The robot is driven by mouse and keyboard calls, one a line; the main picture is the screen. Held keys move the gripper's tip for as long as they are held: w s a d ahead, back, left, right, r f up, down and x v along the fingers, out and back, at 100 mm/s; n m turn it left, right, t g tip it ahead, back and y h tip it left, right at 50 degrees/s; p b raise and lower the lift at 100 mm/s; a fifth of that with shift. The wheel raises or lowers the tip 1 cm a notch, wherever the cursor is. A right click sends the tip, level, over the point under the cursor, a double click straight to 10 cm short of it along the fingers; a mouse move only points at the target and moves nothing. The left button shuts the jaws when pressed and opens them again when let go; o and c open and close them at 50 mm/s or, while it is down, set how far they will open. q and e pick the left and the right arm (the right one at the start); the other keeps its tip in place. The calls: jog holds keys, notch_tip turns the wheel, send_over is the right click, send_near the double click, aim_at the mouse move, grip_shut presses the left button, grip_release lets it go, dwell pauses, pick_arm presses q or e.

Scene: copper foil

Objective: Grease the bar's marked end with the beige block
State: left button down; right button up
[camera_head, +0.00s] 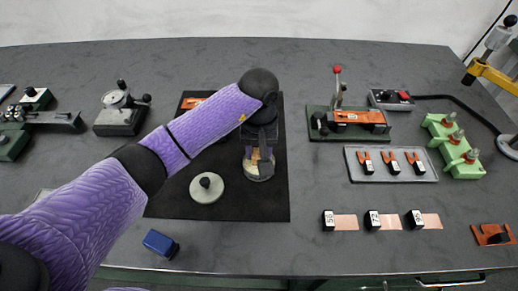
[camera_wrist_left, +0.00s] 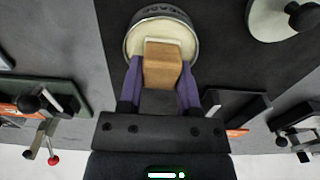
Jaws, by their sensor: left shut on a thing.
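My left gripper (camera_head: 260,150) is shut on the beige block (camera_wrist_left: 163,68), with one purple finger on each side of it in the left wrist view. The block is over an open round tin (camera_head: 259,174) with pale cream contents (camera_wrist_left: 160,28). Its far end overlaps the cream; whether it touches is hard to tell. The tin stands on the black mat (camera_head: 240,208), partly hidden by my gripper. A copper-orange piece (camera_head: 193,102) shows at the mat's back left, partly hidden by my arm; I cannot tell whether it is the bar. No marked end is clear. My right gripper is out of view.
A round grey lid with a black knob (camera_head: 207,187) lies left of the tin. A toggle-clamp fixture (camera_head: 348,123) stands right of the mat. A tray (camera_head: 391,178) holds several orange-and-black pieces. A blue block (camera_head: 161,243) lies near the front edge. The mat's front right is clear.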

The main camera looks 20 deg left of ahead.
aim_at(259, 150)
pick_arm(q)
jog(key=shift+f, duration=0.1)
jog(key=shift+r+p, duration=2.25)
jog(key=shift+r, duration=1.35)
